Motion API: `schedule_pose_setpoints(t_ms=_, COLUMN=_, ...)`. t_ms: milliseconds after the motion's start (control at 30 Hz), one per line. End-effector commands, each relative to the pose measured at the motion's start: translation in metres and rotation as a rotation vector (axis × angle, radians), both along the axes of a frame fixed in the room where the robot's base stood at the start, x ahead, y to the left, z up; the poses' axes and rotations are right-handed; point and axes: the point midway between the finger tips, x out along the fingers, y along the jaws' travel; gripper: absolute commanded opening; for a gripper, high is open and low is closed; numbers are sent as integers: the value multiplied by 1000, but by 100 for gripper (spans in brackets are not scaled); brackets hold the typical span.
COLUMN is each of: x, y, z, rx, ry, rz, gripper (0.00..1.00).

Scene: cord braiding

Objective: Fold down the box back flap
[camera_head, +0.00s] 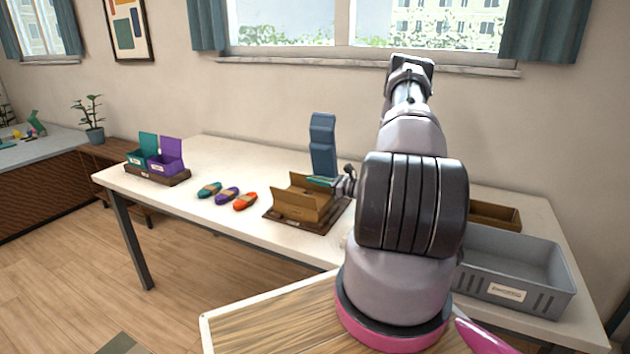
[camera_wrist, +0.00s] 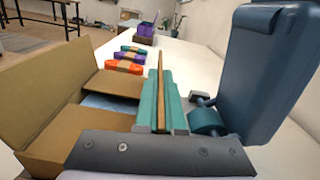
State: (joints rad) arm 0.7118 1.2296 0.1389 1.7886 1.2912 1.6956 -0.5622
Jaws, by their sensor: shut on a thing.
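The cardboard box (camera_head: 303,206) stands on a dark brown base (camera_head: 277,218) in the middle of the white table. In the wrist view its front flap (camera_wrist: 42,88) stands up at an outward slant, and a side flap (camera_wrist: 112,83) reaches in over the opening. The back flap (camera_wrist: 160,92) shows edge-on, about upright, between the teal fingers of my gripper (camera_wrist: 160,105). My gripper also shows in the head view (camera_head: 322,182), at the back of the box, and is shut on that flap. Something pale blue (camera_wrist: 98,102) shows inside the box.
A tall blue device (camera_head: 323,146) stands close behind the box and gripper. Teal, purple and orange cord bundles (camera_head: 227,196) lie left of the box. Teal and purple bins (camera_head: 157,162) stand farther left. A grey bin (camera_head: 515,270) is at the right.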

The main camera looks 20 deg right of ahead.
Motion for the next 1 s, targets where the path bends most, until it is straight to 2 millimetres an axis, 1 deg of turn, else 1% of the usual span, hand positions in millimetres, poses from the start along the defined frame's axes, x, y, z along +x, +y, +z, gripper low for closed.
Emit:
schedule_pose_setpoints(t_ms=367, x=-9, y=11, z=-5, rx=-248, ry=-191, rz=-2, gripper=0)
schedule_pose_setpoints(t_ms=700, x=-17, y=21, z=-14, rx=-495, ry=-378, rz=-1, gripper=0)
schedule_pose_setpoints(t_ms=1000, x=-21, y=26, z=-21, rx=-654, ry=-500, rz=0, gripper=0)
